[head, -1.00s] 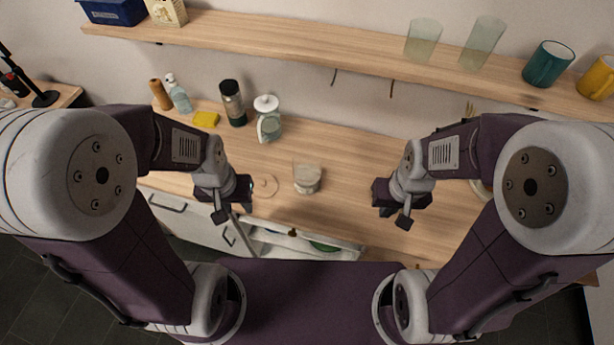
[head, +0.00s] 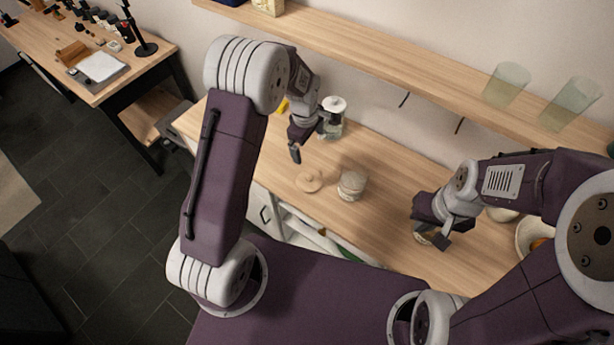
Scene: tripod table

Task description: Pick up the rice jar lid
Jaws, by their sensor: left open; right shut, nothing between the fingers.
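The rice jar lid, a round light-wood disc with a small knob (head: 309,181), lies flat on the wooden counter. The clear glass rice jar (head: 351,186) stands just right of it, with pale contents and no lid on it. My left gripper (head: 308,145) is open and empty above the counter, behind the lid in the picture and apart from it. My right gripper (head: 432,240) is shut and empty, well to the right of the jar, and partly covers a pale object below it.
A glass jug with a white lid (head: 333,112) stands behind my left gripper. An open drawer (head: 312,232) sticks out below the counter's front edge. Bowls (head: 533,236) sit at the right. A shelf (head: 400,62) with glass tumblers (head: 506,86) runs above.

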